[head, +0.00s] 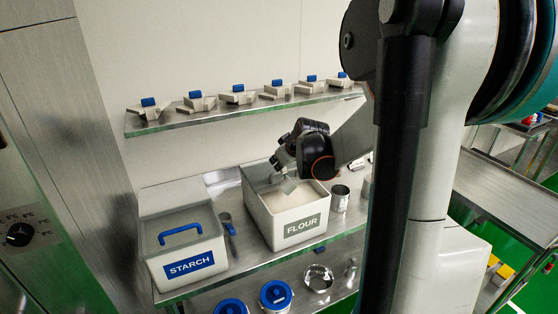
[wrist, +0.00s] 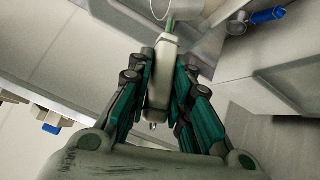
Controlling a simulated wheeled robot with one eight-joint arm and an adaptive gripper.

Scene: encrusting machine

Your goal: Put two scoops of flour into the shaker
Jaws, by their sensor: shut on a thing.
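The white flour bin (head: 288,228), labelled FLOUR, stands open on the steel shelf in the head view, with pale flour (head: 306,197) inside. My gripper (head: 280,166) is over the bin's back left part. It is shut on the scoop (head: 288,185), whose head hangs at or just above the flour; I cannot tell whether it touches or how full it is. In the wrist view the fingers clamp the scoop's pale handle (wrist: 161,75). A metal cup (head: 340,198), which looks like the shaker, stands upright just right of the bin.
The lidded starch bin (head: 187,265) stands left of the flour bin, with a blue-handled scoop (head: 228,224) between them. An upper shelf (head: 240,110) holds several blue-topped parts. Blue-lidded containers (head: 275,295) and a metal bowl (head: 319,279) sit lower down.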

